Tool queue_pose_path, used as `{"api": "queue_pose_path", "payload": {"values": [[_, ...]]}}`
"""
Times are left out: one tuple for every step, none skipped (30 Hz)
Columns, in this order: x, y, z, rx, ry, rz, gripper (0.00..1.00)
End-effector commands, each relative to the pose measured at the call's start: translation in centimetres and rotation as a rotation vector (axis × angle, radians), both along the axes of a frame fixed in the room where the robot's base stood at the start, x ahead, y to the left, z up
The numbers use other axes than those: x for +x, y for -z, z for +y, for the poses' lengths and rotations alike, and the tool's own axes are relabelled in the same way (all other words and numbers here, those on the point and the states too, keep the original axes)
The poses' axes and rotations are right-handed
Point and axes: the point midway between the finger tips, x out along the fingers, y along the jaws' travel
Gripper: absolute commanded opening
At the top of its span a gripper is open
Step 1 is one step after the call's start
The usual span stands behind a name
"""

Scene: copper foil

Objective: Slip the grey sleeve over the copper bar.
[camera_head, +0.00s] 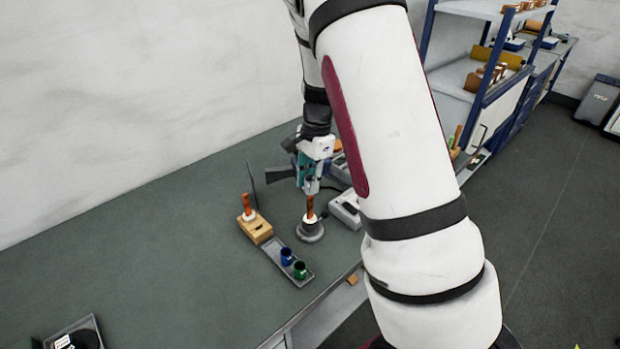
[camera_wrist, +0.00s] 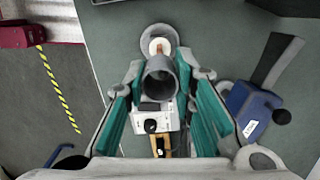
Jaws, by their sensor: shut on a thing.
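My gripper (camera_head: 311,188) is shut on the grey sleeve (camera_wrist: 160,78), whose open round end faces the wrist camera between the teal fingers. The copper bar (camera_head: 310,206) stands upright with a white collar on a dark round base (camera_head: 310,233). In the head view my gripper is just above the bar. In the wrist view the copper bar (camera_wrist: 158,46) shows past the sleeve's upper edge, partly hidden by it. I cannot tell whether sleeve and bar touch. In the head view the sleeve is too small to make out clearly.
A wooden block (camera_head: 255,230) with another copper-coloured piece stands left of the base. A grey tray (camera_head: 273,252) with a blue and a green cup lies in front. A light grey device (camera_head: 346,209) is close on the right. The bench at left is mostly clear.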

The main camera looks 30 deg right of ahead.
Motion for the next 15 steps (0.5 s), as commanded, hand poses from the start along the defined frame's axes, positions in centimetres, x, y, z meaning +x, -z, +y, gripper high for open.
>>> {"api": "queue_pose_path", "payload": {"values": [[-0.01,0.12,0.0,0.0,0.0,0.0,0.15],[-0.01,0.18,0.0,0.0,0.0,0.001,0.15],[-0.01,0.29,0.0,0.0,0.0,0.001,0.15],[-0.01,0.37,0.01,0.0,0.0,0.001,0.15],[-0.01,0.45,0.02,0.0,0.0,0.001,0.15],[-0.02,0.57,0.03,0.001,0.0,0.001,0.15],[-0.02,0.65,0.04,0.001,0.0,0.001,0.15],[-0.02,0.72,0.04,0.001,0.0,0.001,0.15],[-0.04,0.81,0.06,0.001,0.0,0.001,0.15],[-0.04,0.86,0.07,0.001,0.0,0.001,0.15],[-0.04,0.9,0.08,0.001,0.0,0.001,0.15],[-0.04,0.93,0.08,0.001,0.0,0.001,0.15],[-0.05,0.93,0.08,0.001,0.0,0.001,0.15],[-0.05,0.93,0.08,0.001,0.0,0.0,0.15],[-0.05,0.92,0.08,0.001,0.0,0.0,0.15]]}}
